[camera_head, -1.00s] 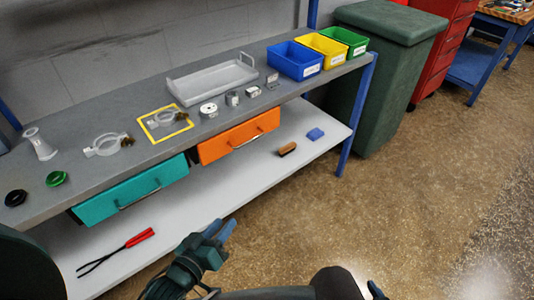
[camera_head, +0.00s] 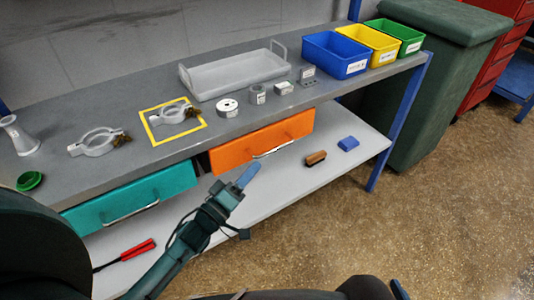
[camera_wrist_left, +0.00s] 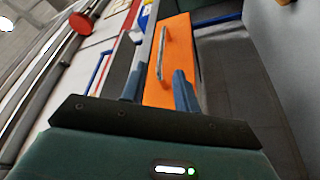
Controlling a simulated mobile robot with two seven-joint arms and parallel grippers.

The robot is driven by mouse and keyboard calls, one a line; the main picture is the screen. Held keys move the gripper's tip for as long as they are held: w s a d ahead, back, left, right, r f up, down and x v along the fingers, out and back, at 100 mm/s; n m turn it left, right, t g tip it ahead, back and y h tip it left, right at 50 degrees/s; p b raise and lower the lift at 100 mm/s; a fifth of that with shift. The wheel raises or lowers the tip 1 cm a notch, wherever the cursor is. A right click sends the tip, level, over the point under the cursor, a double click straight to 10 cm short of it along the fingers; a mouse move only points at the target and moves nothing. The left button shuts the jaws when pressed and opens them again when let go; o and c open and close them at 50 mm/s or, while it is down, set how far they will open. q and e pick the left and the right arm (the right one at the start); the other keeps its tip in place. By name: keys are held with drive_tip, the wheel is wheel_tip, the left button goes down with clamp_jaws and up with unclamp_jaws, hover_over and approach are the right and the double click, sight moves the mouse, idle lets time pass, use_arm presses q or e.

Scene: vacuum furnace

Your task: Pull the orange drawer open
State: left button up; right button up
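The orange drawer (camera_head: 240,151) hangs under the workbench top, with its front about level with the teal drawer beside it. Its pale bar handle (camera_head: 272,149) runs along the front. My left gripper (camera_head: 247,176) is just below and in front of the handle, apart from it. In the left wrist view the left gripper (camera_wrist_left: 158,92) has its two blue fingers spread and nothing between the tips. The handle (camera_wrist_left: 161,54) lies ahead, between the finger lines, on the orange front (camera_wrist_left: 182,45). A blue tip of my right gripper (camera_head: 399,290) shows at the bottom edge; its fingers are mostly hidden.
The teal drawer (camera_head: 125,198) is to the left. Below, the lower shelf (camera_head: 290,178) holds a brush (camera_head: 316,158), a blue block (camera_head: 348,143) and red-handled tongs (camera_head: 137,250). A dark green bin (camera_head: 440,90) stands right of the bench. The floor in front is clear.

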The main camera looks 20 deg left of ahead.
sight(266, 154)
use_arm(q)
drive_tip(key=x, duration=0.7)
drive_tip(key=shift+c, duration=0.5)
clamp_jaws()
